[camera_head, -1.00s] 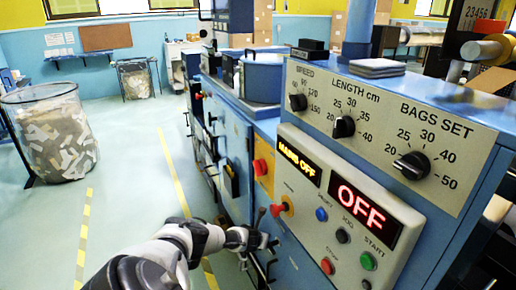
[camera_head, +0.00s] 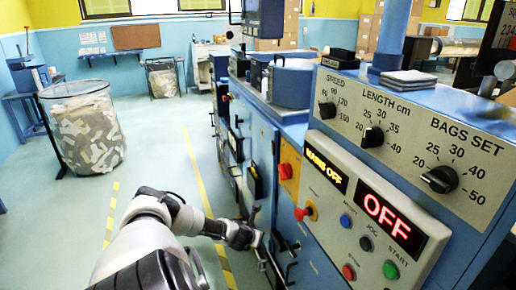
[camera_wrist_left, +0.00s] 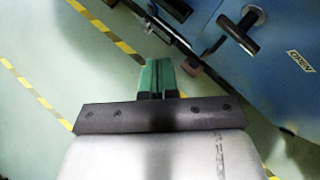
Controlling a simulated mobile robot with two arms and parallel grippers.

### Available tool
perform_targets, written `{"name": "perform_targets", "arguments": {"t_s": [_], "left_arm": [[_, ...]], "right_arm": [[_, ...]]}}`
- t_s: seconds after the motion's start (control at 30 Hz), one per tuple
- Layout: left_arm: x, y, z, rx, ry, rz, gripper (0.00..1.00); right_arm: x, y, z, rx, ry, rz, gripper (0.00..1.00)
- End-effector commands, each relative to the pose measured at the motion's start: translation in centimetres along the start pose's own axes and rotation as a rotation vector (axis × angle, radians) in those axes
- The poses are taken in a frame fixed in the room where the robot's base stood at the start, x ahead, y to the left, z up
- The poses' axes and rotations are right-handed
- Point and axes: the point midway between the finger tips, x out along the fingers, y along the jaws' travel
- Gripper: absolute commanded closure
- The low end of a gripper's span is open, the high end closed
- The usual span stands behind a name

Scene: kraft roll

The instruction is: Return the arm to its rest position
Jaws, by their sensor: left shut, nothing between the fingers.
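My left arm (camera_head: 150,225), grey and black, comes in from the bottom left in the head view. Its gripper (camera_head: 256,238) is low beside the blue machine front, left of and below the red knob. In the left wrist view the green fingertips (camera_wrist_left: 157,76) are together with nothing between them, over the green floor. The blue cabinet face is to their right and looks apart from them. My right gripper is in neither view.
The blue machine's control panel (camera_head: 350,205) fills the right, with a red knob (camera_head: 305,212) on an orange plate. A black handle (camera_wrist_left: 240,30) sticks out near the left fingers. A wire bin of paper scraps (camera_head: 85,130) stands at left. Floor between is clear.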

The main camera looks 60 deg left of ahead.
Motion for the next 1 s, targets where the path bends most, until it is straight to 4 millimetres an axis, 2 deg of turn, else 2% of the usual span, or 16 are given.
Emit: {"name": "perform_targets", "arguments": {"t_s": [0.33, 0.4, 0.47, 0.57, 0.73, 0.87, 1.0], "left_arm": [[-0.2, 0.1, -0.2, -0.009, 0.003, -0.001, 1.00], [0.3, -0.6, -1.4, -0.059, 0.014, -0.009, 1.00], [1.1, -1.6, -3.5, -0.144, 0.035, -0.019, 1.00], [2.7, -3.9, -9.0, -0.388, 0.093, -0.027, 1.00], [3.8, -7.2, -21.5, -0.915, 0.226, 0.039, 1.00], [2.7, -8.8, -31.3, -1.285, 0.315, 0.154, 1.00], [-0.2, -10.2, -41.6, -1.640, 0.386, 0.326, 1.00]], "right_arm": [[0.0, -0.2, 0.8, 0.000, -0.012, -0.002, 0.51], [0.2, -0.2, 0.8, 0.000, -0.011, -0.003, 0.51], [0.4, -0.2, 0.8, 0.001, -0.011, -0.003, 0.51], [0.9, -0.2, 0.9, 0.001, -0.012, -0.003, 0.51], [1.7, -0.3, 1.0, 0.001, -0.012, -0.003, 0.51], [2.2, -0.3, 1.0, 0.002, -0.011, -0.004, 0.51], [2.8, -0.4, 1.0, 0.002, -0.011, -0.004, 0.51]]}}
